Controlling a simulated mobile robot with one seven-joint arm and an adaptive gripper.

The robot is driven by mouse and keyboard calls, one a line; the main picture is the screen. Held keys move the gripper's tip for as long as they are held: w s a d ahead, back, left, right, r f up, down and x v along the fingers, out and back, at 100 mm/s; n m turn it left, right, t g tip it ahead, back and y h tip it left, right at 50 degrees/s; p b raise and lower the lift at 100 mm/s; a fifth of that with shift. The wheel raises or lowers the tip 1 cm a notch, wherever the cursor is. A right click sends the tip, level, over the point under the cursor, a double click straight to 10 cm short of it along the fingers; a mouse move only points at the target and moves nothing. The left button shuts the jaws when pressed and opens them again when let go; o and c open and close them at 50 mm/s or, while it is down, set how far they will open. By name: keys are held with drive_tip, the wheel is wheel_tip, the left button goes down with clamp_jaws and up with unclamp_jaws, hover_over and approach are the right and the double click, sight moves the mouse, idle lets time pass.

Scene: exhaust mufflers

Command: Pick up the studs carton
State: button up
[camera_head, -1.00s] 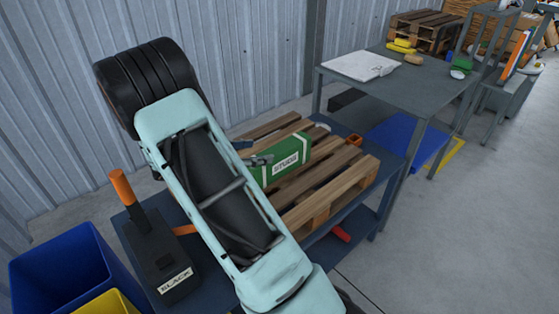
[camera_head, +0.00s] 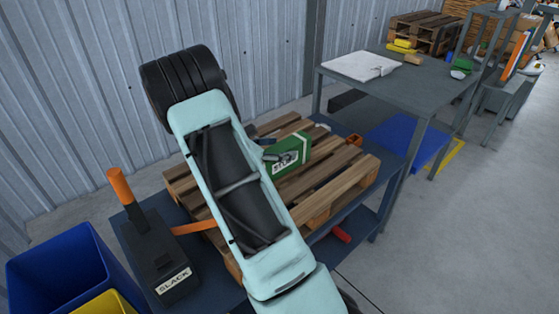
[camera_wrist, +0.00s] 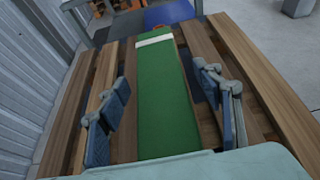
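The green studs carton (camera_head: 291,166) with a white label lies on a wooden pallet (camera_head: 335,190) in the head view. In the wrist view the carton (camera_wrist: 165,100) is a long green block with a white band near its far end. In the wrist view my gripper (camera_wrist: 164,112) is open, with one finger on each side of the carton. A gap shows beside the left finger; contact on the right cannot be told.
The pallet rests on a dark blue bench (camera_head: 378,158). A black tool labelled SLACK (camera_head: 160,255) with an orange handle stands at the bench's left, joined to an orange strap (camera_head: 195,227). A blue bin (camera_head: 60,265) is at lower left. A grey table (camera_head: 420,85) stands behind right.

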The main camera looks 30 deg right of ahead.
drive_tip(key=c, duration=1.4)
